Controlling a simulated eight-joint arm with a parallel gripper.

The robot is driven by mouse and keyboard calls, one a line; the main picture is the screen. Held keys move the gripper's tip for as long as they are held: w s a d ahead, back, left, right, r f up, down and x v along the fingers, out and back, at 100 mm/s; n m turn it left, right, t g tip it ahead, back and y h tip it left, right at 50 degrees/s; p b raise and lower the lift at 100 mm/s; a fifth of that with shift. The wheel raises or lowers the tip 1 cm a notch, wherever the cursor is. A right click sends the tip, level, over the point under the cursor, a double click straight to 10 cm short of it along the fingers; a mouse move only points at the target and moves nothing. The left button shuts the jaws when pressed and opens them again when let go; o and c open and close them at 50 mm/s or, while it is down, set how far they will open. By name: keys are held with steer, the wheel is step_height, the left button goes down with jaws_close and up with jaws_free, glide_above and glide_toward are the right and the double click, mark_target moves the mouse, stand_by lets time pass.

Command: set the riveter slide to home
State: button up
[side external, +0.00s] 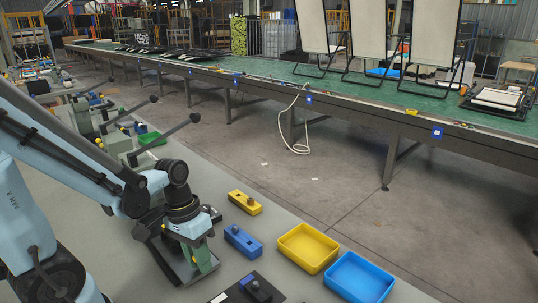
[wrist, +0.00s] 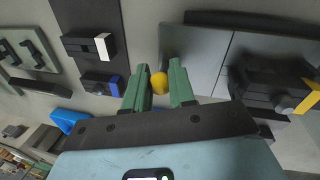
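My gripper (wrist: 158,78) points down at the bench in the wrist view, its two green fingers apart with a small yellow knob (wrist: 159,83) between them. The fingers look very close to the knob on both sides; whether they press on it I cannot tell. The knob appears in front of a grey plate (wrist: 192,62), probably part of the riveter, though no label shows. In the side external view my gripper (side external: 200,262) is low over a dark-based fixture, and the knob is hidden. The slide's home mark cannot be made out.
A yellow block (side external: 245,202) and a blue block (side external: 243,241) with knobs stand right of my gripper. Beyond them are a yellow tray (side external: 292,263) and a blue tray (side external: 335,281). Black slide blocks (wrist: 88,45) lie left in the wrist view. Levers rise behind my arm.

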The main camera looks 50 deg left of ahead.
jaws_close()
steer(key=a, duration=0.9)
steer(key=o, duration=0.8)
jaws_free()
steer(key=shift+s+a+r, duration=0.1)
steer(key=shift+a+r, duration=0.25)
steer(key=shift+r, duration=1.65)
steer(key=shift+s+a+r, duration=0.1)
steer(key=shift+a+r, duration=0.3)
steer(key=shift+r, duration=1.55)
steer(key=shift+a+r, duration=0.35)
steer(key=shift+r, duration=1.65)
steer(key=shift+c, duration=0.2)
